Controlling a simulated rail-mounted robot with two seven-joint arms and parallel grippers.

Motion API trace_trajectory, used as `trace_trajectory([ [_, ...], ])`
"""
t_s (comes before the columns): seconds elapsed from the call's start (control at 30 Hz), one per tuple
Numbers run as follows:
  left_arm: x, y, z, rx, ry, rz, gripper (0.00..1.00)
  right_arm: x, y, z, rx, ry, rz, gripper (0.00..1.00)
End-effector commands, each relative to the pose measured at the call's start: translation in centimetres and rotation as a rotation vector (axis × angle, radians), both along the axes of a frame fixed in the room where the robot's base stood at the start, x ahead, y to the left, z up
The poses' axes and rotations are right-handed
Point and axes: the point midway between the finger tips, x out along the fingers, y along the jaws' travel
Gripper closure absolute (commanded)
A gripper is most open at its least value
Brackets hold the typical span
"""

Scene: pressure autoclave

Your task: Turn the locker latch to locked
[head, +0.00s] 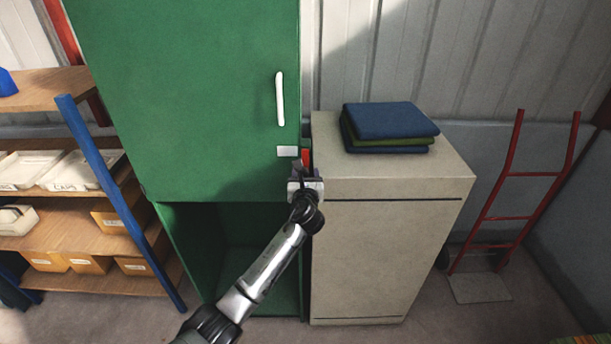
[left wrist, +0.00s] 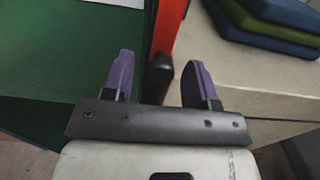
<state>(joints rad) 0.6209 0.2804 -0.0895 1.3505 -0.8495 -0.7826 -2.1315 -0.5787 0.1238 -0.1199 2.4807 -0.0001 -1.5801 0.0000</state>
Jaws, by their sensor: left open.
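The green locker (head: 190,90) stands in the middle of the head view, its upper door shut, with a white vertical handle (head: 280,98). The red latch (head: 307,157) is at the door's lower right edge, beside a white label (head: 288,151). My left gripper (head: 304,176) is just below the latch and partly hides it. In the left wrist view, the red latch (left wrist: 168,28) ends in a black grip (left wrist: 158,78). The open purple fingers of my left gripper (left wrist: 159,60) lie on either side of this grip, with gaps visible. My right gripper is not in view.
A beige cabinet (head: 390,240) stands close to the locker's right, with folded blue and green cloths (head: 390,122) on top. A shelf with a blue post (head: 115,190) is at left. A red hand truck (head: 510,190) leans at right. The locker's lower compartment (head: 220,235) is open.

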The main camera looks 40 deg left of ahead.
Motion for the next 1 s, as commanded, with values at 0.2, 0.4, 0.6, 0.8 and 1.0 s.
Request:
trace_trajectory([
  [0.2, 0.68, 0.53, 0.02, -0.001, -0.001, -0.001, 0.47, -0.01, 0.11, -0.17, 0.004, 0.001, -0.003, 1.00],
  [0.4, 0.74, 0.58, 0.02, -0.001, -0.001, -0.001, 0.47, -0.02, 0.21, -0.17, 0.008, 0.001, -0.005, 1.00],
  [0.6, 0.72, 0.57, 0.02, 0.000, 0.000, -0.001, 0.57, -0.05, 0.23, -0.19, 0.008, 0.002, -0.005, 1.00],
  [0.8, 0.72, 0.56, 0.01, 0.000, 0.000, -0.001, 0.76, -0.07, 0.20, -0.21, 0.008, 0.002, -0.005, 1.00],
  [1.0, 0.72, 0.56, 0.01, 0.000, 0.000, -0.001, 0.95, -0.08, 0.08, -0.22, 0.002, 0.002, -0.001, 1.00],
])
